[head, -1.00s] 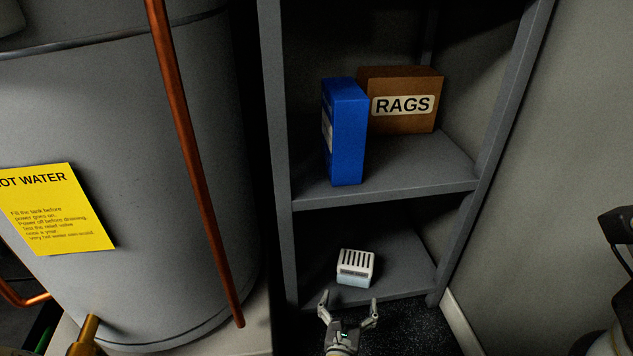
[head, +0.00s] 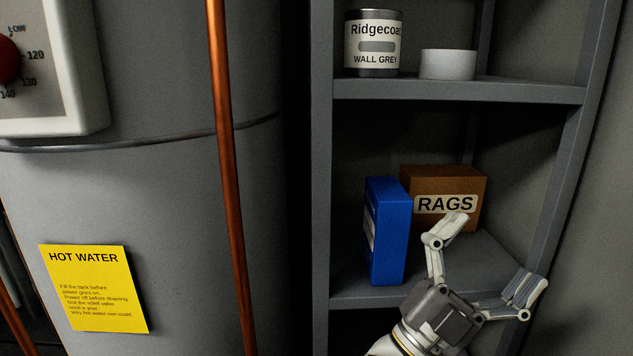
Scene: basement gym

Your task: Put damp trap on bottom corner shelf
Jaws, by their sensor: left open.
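My left gripper (head: 492,258) is open and empty. It is raised in front of the middle shelf (head: 350,290) of the grey corner unit, its fingers spread below and right of the rags box. The damp trap, a small white slotted box, is out of the current head view. The bottom shelf where it sat a second ago is below the picture and partly behind my arm. My right gripper is not in view.
A blue box (head: 388,232) and a brown RAGS box (head: 447,190) stand on the middle shelf. A paint tin (head: 373,45) and a white roll-like object (head: 447,64) are on the shelf above. A copper pipe (head: 228,180) and grey water tank (head: 170,200) stand left.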

